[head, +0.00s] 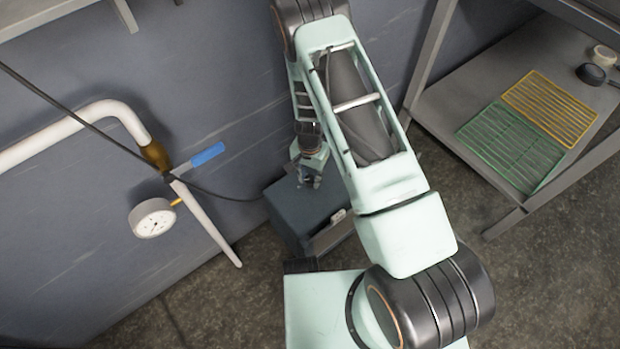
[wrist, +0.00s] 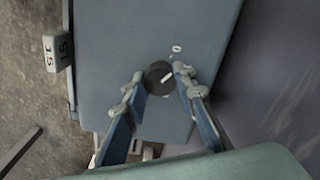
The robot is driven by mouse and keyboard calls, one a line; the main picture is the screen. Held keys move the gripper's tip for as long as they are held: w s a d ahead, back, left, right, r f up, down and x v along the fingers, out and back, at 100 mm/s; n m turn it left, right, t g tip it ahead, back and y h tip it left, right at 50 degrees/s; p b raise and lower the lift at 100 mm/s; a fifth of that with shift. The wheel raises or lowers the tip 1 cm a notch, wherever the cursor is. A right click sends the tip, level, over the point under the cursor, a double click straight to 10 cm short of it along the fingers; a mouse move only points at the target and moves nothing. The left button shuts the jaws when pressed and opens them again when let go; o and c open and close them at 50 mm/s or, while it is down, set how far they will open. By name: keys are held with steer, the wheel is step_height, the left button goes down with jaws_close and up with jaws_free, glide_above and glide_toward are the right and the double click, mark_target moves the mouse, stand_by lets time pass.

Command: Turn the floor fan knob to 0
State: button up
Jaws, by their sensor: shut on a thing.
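The knob (wrist: 155,84) is round and black with a white pointer line, on the top face of a blue-grey box (wrist: 125,45). A white "0" mark (wrist: 177,48) is printed above and right of the knob in the wrist view. The pointer line slants up and right, at a shallower angle than the direction to the mark. My gripper (wrist: 160,88) is shut on the knob, one finger on each side. In the head view my gripper (head: 309,181) is over the top of the box (head: 300,222), and the knob cannot be made out there.
A wall pipe (head: 100,112) with a blue-handled valve (head: 208,154) and a gauge (head: 153,218) is left of the box. A shelf (head: 480,90) with green and yellow racks stands at right. A tag marked 15 (wrist: 57,52) is at the box's edge.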

mark_target(310, 179)
steer(key=shift+n, duration=1.1)
steer(key=o, duration=1.2)
steer(key=shift+c, duration=0.2)
step_height(310, 179, up, 12)
